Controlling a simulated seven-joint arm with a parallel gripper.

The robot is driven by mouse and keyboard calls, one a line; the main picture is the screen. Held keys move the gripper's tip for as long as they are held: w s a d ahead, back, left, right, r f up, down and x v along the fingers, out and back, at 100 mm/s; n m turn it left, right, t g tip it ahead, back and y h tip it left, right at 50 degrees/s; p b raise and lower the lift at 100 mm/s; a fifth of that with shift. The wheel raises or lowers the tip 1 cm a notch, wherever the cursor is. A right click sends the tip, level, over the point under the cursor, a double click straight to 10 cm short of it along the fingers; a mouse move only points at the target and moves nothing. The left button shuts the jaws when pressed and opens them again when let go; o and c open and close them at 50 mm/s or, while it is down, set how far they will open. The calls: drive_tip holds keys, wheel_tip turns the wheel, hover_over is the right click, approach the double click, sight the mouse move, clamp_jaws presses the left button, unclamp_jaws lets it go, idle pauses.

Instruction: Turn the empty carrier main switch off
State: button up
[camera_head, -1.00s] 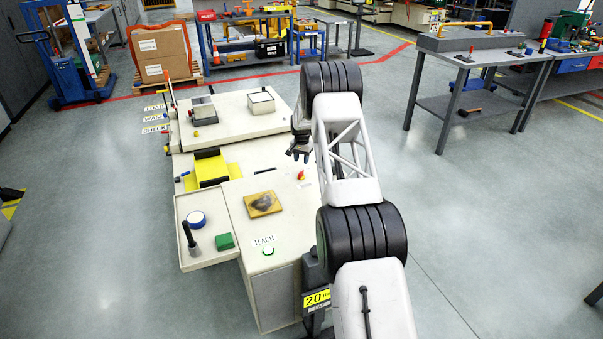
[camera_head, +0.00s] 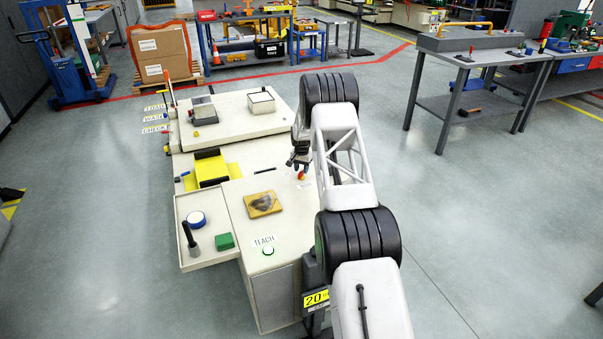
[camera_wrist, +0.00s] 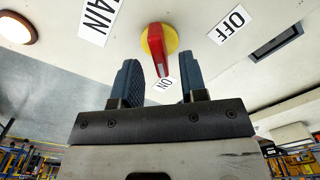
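The main switch is a red lever on a round yellow plate (camera_wrist: 159,42), on a cream carrier panel. Its lever points at the ON label (camera_wrist: 163,84); the OFF label (camera_wrist: 230,25) is to the right and a partly cut-off label ending in "AIN" (camera_wrist: 98,17) to the left. My gripper (camera_wrist: 158,75) is open and empty. In the wrist view the lever lies between the two blue-grey fingers, beyond their tips as far as I can tell. In the head view my gripper (camera_head: 299,163) is just above the small red switch (camera_head: 301,176), partly covering it.
The cream carrier (camera_head: 225,160) has a yellow block (camera_head: 211,169), a brown plate (camera_head: 263,204) and a lit TEACH button (camera_head: 268,250). A side tray (camera_head: 205,253) holds a tape roll, a dark post and a green block.

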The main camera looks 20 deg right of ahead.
drive_tip(key=shift+f, duration=1.1)
clamp_jaws()
